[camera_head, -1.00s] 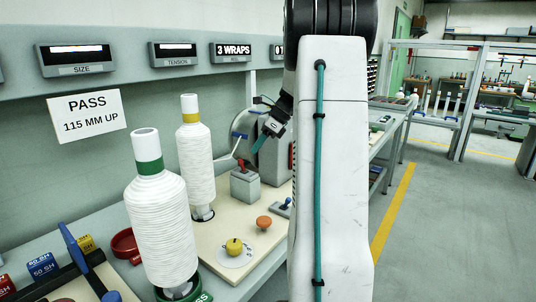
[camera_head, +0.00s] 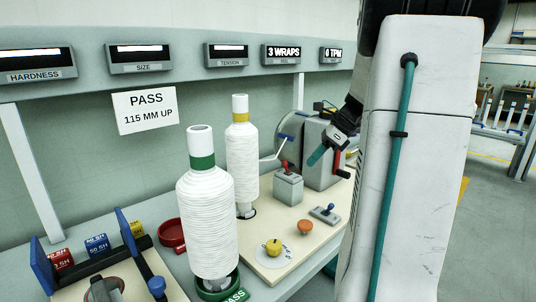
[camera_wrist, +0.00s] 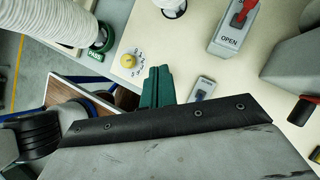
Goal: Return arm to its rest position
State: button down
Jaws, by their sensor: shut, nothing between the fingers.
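My arm (camera_head: 420,150) stands upright in the right part of the head view and hides part of the bench's right end. My gripper (camera_head: 317,156) shows left of it, its teal fingers above the bench beside the grey machine (camera_head: 318,150) with a red crank. In the wrist view my gripper (camera_wrist: 157,84) shows its teal fingers together and empty. They appear over the cream board (camera_wrist: 180,40), near the yellow knob (camera_wrist: 128,61) and a small grey switch (camera_wrist: 202,88).
Two white thread spools, one green-banded (camera_head: 207,205) and one yellow-banded (camera_head: 242,150), stand upright on the bench. A grey box with a red lever (camera_head: 288,187) and an orange knob (camera_head: 305,227) are right of them. Weights (camera_head: 97,245) lie at left. Open floor (camera_head: 490,215) lies at right.

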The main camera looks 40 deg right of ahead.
jog(key=s+a+n+g+h, duration=0.1)
jog(key=s+a+n, duration=0.3)
jog(key=a+n, duration=0.6)
jog(key=s+a+f+n+g+h, duration=0.1)
jog(key=s+a+n+h, duration=0.1)
jog(key=s+a+n, duration=0.3)
jog(key=s+a+f+n+g+h, duration=0.1)
jog(key=s+a+n, duration=0.4)
jog(key=a+n, duration=0.9)
jog(key=a+h, duration=0.1)
jog(key=a, duration=0.3)
jog(key=shift+a+n+g, duration=0.3)
jog(key=shift+g, duration=0.1)
jog(key=shift+d, duration=0.1)
